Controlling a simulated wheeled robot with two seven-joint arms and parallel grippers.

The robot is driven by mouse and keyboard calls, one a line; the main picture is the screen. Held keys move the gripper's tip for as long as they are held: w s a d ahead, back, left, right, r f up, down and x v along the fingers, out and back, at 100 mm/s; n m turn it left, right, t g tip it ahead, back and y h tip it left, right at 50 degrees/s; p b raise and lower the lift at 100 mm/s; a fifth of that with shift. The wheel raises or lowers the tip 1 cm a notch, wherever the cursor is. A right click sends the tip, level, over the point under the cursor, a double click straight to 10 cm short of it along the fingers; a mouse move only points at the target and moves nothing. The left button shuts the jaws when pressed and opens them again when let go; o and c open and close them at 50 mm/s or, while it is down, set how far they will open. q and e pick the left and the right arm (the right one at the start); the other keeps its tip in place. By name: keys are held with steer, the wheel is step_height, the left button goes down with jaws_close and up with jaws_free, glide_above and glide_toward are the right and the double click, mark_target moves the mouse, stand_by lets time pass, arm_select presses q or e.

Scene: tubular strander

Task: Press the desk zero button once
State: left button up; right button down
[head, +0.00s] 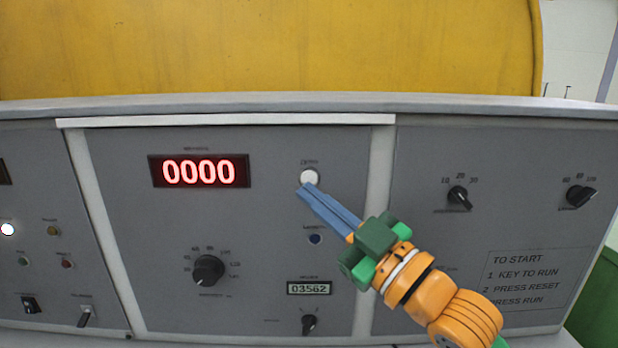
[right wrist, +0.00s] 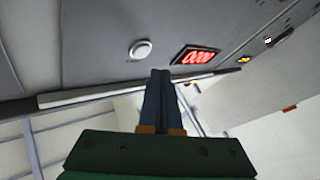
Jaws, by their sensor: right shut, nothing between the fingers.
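The desk zero button (head: 309,177) is a round white button on the grey panel, right of the display. Its small label above reads like "ZERO". The red display (head: 199,172) reads 0000. My right gripper (head: 305,189) is shut and empty, its blue fingertips at the button's lower left edge in the head view. In the right wrist view the button (right wrist: 140,49) shows clear of the fingertips (right wrist: 160,73), above and to their left. Whether the tips touch the button or panel I cannot tell. My left gripper is not in view.
A black rotary knob (head: 208,270), a counter reading 03562 (head: 310,288) and a lower knob (head: 309,323) share this panel. More knobs (head: 458,197) are at right. A yellow housing (head: 270,45) stands behind the desk.

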steer(key=shift+s, duration=1.8)
